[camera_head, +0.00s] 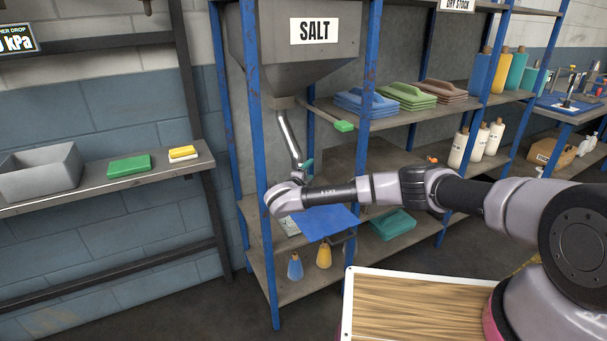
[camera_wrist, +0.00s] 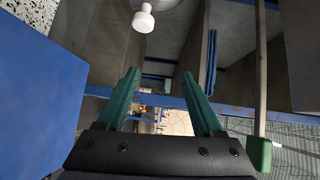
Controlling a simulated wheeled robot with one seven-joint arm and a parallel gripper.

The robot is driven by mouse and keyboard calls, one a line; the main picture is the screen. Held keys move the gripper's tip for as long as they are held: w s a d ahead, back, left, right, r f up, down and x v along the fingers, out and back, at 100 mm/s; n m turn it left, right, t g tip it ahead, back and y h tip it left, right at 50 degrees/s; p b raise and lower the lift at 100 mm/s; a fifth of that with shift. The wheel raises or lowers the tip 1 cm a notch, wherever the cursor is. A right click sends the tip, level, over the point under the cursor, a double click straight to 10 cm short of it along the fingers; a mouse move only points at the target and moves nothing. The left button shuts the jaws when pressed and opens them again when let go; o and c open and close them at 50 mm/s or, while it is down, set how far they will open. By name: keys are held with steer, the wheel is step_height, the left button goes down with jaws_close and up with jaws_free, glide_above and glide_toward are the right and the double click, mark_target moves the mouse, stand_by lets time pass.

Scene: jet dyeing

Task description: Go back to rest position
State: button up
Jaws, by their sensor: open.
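My gripper (camera_head: 307,165) is at the end of my arm, which reaches left across the blue-posted rack, below the hopper marked SALT (camera_head: 312,62). In the wrist view my gripper (camera_wrist: 163,90) has its two teal fingers spread apart, with nothing between them. In the head view the fingers are small and partly hidden by the wrist. A rod with a green handle (camera_head: 343,126) slopes down from the hopper's outlet, to the right of my gripper. The green handle also shows at the right in the wrist view (camera_wrist: 259,153), apart from the fingers.
Blue rack posts (camera_head: 259,170) stand close to my arm. A blue panel (camera_head: 325,222) lies below the wrist. Folded cloths (camera_head: 366,102) and several bottles (camera_head: 476,142) fill the shelves at right. A grey bin (camera_head: 42,174) and green block (camera_head: 129,166) sit on the left shelf.

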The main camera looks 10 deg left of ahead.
steer(key=s+a+r+n+y, duration=0.1)
steer(key=a+r+n+y, duration=0.4)
steer(key=r, duration=0.4)
steer(key=s+a+r+n+y, duration=0.1)
steer(key=a+r+n+y, duration=0.1)
steer(key=a+r+y, duration=0.45)
step_height(320, 180, up, 14)
steer(key=s+n+g+y, duration=0.2)
steer(key=n+g+y, duration=0.15)
steer(key=n, duration=0.55)
steer(key=s+d+r+n+g+h, duration=0.1)
steer(key=s+d+r+h, duration=0.2)
steer(key=d, duration=0.8)
steer(key=s+d+r+n+g+h, duration=0.1)
steer(key=s+d+r+h, duration=0.15)
steer(key=d+r, duration=0.55)
steer(key=s+d+r+n+g+h, duration=0.2)
steer(key=s+d, duration=0.2)
steer(key=d, duration=0.9)
steer(key=s+d+r+m+g+h, duration=0.1)
steer(key=s+d+m, duration=0.1)
steer(key=s+d, duration=0.7)
steer(key=s+d+r+m+g+h, duration=0.1)
steer(key=s+d+r+m, duration=0.1)
steer(key=s+d, duration=0.8)
steer(key=s, duration=0.5)
steer(key=shift+s, duration=0.4)
